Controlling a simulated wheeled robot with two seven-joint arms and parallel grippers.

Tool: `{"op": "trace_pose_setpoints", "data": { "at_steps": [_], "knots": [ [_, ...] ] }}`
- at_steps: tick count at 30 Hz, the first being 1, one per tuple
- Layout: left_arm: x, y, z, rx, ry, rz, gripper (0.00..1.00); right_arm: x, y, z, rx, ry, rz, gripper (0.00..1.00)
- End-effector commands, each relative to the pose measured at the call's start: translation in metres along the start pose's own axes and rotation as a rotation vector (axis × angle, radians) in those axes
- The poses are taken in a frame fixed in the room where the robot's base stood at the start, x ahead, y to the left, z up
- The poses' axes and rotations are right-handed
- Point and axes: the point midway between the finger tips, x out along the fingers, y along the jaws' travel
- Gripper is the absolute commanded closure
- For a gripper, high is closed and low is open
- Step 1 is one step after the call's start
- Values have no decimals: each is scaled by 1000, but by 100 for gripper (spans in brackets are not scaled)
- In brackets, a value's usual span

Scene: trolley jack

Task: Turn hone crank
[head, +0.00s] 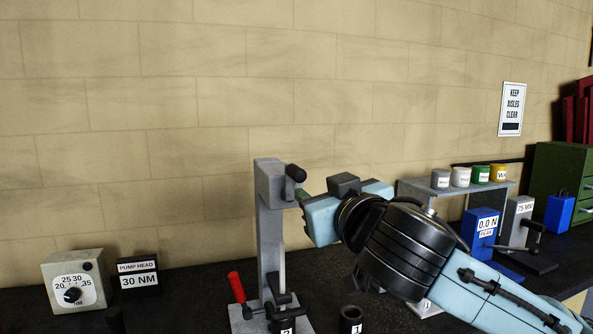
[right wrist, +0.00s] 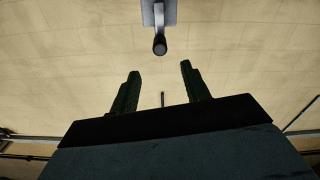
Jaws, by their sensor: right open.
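A grey upright stand (head: 270,225) rises from the bench in the head view. A black crank grip (head: 295,173) sticks out near its top, which I take for the hone crank. My right gripper (head: 303,194) is open, just right of and slightly below this grip. In the right wrist view, the black grip (right wrist: 159,46) on its grey arm shows beyond the two open fingers (right wrist: 160,68), lined up with the gap between them. Nothing is between the fingers. My left gripper is not in view.
A red-handled lever (head: 237,287) is at the stand's base, with black cylinders (head: 350,320) nearby. A shelf of small pots (head: 460,177), a blue gauge (head: 480,232) and a green cabinet (head: 562,175) stand right.

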Motion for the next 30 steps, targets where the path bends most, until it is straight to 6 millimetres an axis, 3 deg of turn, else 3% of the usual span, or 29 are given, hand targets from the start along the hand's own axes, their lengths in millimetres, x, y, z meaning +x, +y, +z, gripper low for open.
{"op": "trace_pose_setpoints", "data": {
  "at_steps": [5,21,30],
  "knots": [
    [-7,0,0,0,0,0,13,19,1,-2,0,-1,3,53],
    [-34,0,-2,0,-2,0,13,108,1,-3,-1,1,2,53],
    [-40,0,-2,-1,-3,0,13,129,0,-1,0,1,1,53]
  ]
}}
